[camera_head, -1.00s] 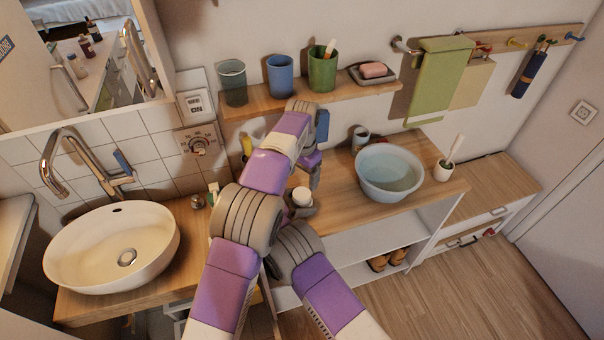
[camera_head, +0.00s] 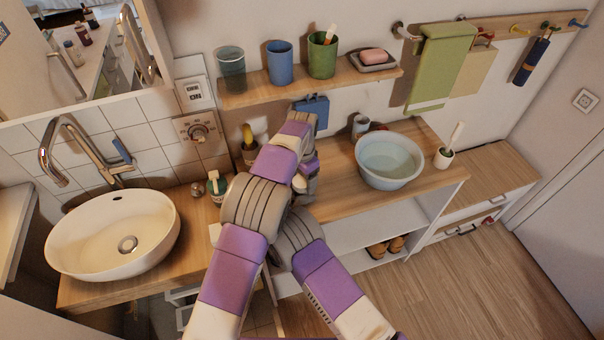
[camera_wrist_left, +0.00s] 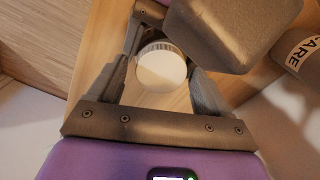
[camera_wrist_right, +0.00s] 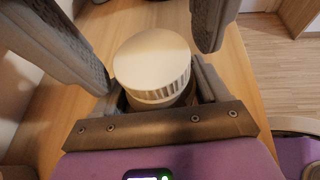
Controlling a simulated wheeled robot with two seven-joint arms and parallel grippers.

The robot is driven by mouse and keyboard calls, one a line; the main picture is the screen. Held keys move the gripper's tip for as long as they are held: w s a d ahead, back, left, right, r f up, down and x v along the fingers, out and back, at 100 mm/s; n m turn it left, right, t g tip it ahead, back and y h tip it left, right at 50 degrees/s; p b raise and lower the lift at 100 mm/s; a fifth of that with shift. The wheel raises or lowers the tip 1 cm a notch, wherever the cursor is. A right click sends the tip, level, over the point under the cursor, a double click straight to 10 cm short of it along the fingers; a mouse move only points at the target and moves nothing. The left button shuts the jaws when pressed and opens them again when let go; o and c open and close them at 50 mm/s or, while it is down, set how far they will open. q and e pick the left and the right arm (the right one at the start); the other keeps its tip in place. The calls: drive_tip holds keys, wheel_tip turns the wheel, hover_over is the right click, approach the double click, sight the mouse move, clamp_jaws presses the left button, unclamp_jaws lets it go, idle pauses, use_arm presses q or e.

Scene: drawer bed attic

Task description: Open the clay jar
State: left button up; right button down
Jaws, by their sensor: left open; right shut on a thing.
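The clay jar (camera_wrist_right: 158,98) is a pale, squat cylinder with a round white lid that has a ridged rim. My right gripper (camera_wrist_right: 157,88) is shut on the jar, with a finger on each side. My left gripper (camera_wrist_left: 162,62) is open, with its fingers apart on either side of the white lid (camera_wrist_left: 161,68). In the right wrist view, the left fingers come in from above at both sides of the lid, with gaps visible. In the head view, the jar is hidden behind my left arm and left gripper (camera_head: 306,182).
The wooden counter (camera_head: 335,205) lies below. A shelf (camera_head: 345,82) with cups runs above.

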use_arm(q)
drive_tip(key=shift+c, duration=0.3)
drive_tip(key=c, duration=1)
drive_tip(key=n, duration=0.6)
drive_tip(key=shift+n, duration=0.4)
drive_tip(key=shift+c, duration=0.2)
drive_tip(key=n, duration=0.5)
drive_tip(key=shift+s+d+n, duration=0.1)
drive_tip(key=shift+n, duration=0.6)
use_arm(e)
drive_tip(key=shift+w, duration=0.1)
use_arm(q)
drive_tip(key=o, duration=1.2)
drive_tip(key=shift+a, duration=0.3)
use_arm(e)
drive_tip(key=shift+d, duration=0.1)
